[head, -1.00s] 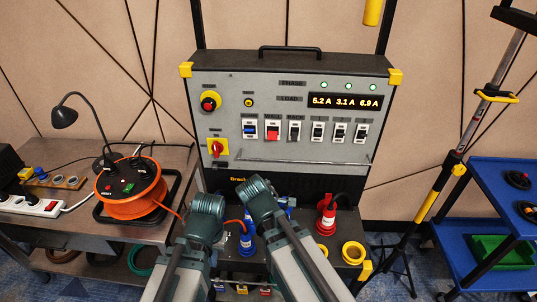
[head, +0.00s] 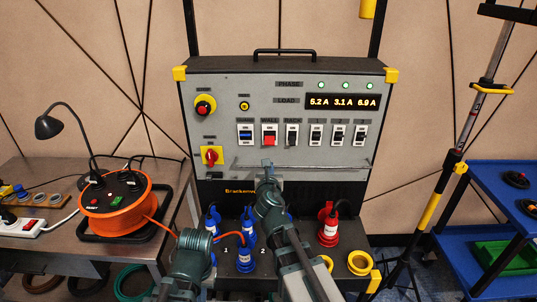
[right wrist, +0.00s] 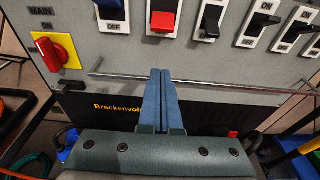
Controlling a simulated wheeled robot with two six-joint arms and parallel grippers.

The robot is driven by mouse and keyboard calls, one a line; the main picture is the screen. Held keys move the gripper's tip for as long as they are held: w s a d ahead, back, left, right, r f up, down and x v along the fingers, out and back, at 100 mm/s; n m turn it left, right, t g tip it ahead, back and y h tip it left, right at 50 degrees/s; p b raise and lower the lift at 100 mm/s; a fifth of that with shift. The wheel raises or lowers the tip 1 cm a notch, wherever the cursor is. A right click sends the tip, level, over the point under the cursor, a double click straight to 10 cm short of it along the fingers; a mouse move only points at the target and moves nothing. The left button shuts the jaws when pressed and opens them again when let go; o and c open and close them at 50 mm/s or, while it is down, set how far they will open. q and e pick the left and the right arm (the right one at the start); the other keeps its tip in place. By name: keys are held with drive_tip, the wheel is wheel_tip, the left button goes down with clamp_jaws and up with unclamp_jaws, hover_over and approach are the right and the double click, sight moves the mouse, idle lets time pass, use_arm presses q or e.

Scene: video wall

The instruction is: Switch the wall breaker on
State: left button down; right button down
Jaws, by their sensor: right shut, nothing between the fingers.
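The wall breaker (head: 269,135) is the red switch under the WALL label on the grey panel (head: 215,120). It also shows in the right wrist view (right wrist: 162,20), with its red lever at the lower part of the white plate. My right gripper (head: 267,165) is shut and empty, below the red switch and near the metal rail. In the right wrist view its blue fingertips (right wrist: 161,73) overlap the rail, below the switch and apart from it. My left arm stands at the lower left; its gripper fingers do not show.
A horizontal metal rail (right wrist: 230,84) runs below the switches. A blue switch (head: 245,135) and a black switch (head: 292,135) flank the red one. A red-yellow rotary knob (head: 212,156) is at left. Blue plugs (head: 247,258) and a red plug (head: 328,225) stand below.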

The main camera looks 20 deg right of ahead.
sight(270, 151)
idle(0.3)
drive_tip(key=b+x, duration=0.2)
drive_tip(key=x, duration=0.7)
drive_tip(key=shift+w+f, duration=0.1)
drive_tip(key=shift+w, duration=0.3)
drive_tip(key=r+p, duration=0.1)
drive_tip(key=s+r+p, duration=0.1)
drive_tip(key=r+p, duration=0.1)
drive_tip(key=shift+s+a+r, duration=0.1)
drive_tip(key=shift+s+r, duration=0.05)
drive_tip(key=shift+s, duration=0.1)
drive_tip(key=shift+s+r+p, duration=0.15)
drive_tip(key=shift+r+p, duration=0.05)
drive_tip(key=shift+p, duration=0.15)
drive_tip(key=shift+a, duration=0.1)
